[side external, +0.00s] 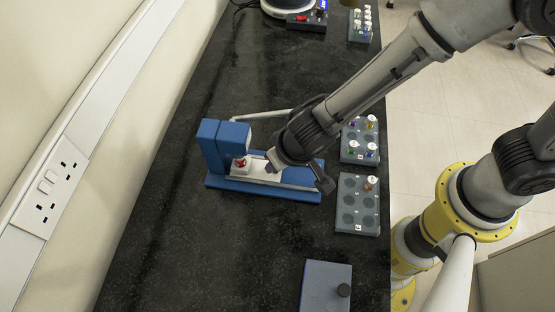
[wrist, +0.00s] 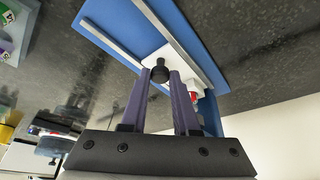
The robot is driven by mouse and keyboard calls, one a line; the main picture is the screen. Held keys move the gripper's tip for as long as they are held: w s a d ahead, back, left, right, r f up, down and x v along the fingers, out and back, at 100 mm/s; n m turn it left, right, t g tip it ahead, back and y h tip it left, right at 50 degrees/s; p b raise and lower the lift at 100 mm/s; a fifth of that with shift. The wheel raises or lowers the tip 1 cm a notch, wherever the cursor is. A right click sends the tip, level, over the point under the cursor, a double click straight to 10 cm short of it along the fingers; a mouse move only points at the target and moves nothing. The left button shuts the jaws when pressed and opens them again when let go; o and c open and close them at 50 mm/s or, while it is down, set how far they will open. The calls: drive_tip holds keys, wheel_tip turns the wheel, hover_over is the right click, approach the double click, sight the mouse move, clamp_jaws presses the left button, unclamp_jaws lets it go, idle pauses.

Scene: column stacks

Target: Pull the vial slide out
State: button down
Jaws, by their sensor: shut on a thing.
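The blue press (side external: 209,148) stands on the dark bench, with a long blue base (side external: 300,196). A white slide (side external: 262,181) lies along its base, and a red-topped vial (side external: 240,163) sits at the slide's left end, close to the press column. My gripper (side external: 270,167) is low over the slide, right of the vial. In the wrist view my fingers (wrist: 160,82) are shut on the slide's black knob (wrist: 160,64). The white slide plate (wrist: 172,52) runs between grey rails there.
Grey racks with capped vials (side external: 362,140) and mostly empty wells (side external: 349,208) stand to the right of the press. A grey-blue box with a black knob (side external: 325,285) is at the bottom. The bench left of the press is clear. Another rack (side external: 361,27) is at the top.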

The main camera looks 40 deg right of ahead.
drive_tip(key=s+d, duration=0.5)
drive_tip(key=shift+s+d+r, duration=0.1)
drive_tip(key=shift+s+d, duration=0.1)
drive_tip(key=shift+s, duration=0.05)
drive_tip(key=shift+s+d, duration=0.35)
drive_tip(key=shift+d, duration=0.05)
drive_tip(key=c, duration=0.7)
unclamp_jaws()
drive_tip(key=shift+o, duration=0.2)
drive_tip(key=v, duration=1.3)
drive_tip(key=shift+s+r, duration=0.25)
